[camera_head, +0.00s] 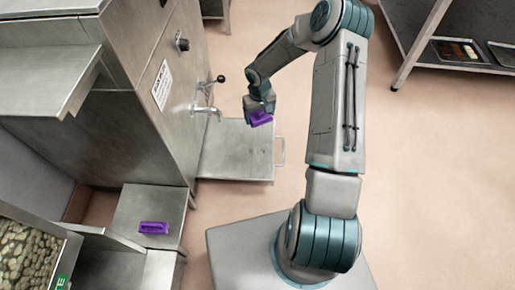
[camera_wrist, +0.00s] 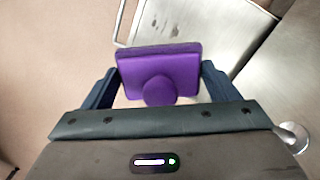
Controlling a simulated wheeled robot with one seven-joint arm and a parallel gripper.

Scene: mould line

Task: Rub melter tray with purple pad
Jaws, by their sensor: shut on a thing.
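A purple pad (camera_head: 261,118) is held in my gripper (camera_head: 262,108), above the right part of the melter tray. In the wrist view the pad (camera_wrist: 160,68) sits between the two fingers of my gripper (camera_wrist: 158,82), its round knob toward the palm. The melter tray (camera_head: 225,165) is a flat grey metal plate at the foot of the steel machine, with a wire handle at its right. The tray (camera_wrist: 200,25) also shows beyond the pad in the wrist view. I cannot tell whether the pad touches it.
A second purple pad (camera_head: 154,228) lies on a metal shelf (camera_head: 130,205) at lower left. The steel machine (camera_head: 150,130) has a spout (camera_head: 206,111) and a black-knobbed lever (camera_head: 220,79) over the tray. A rack (camera_head: 470,67) stands at upper right. The floor at right is clear.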

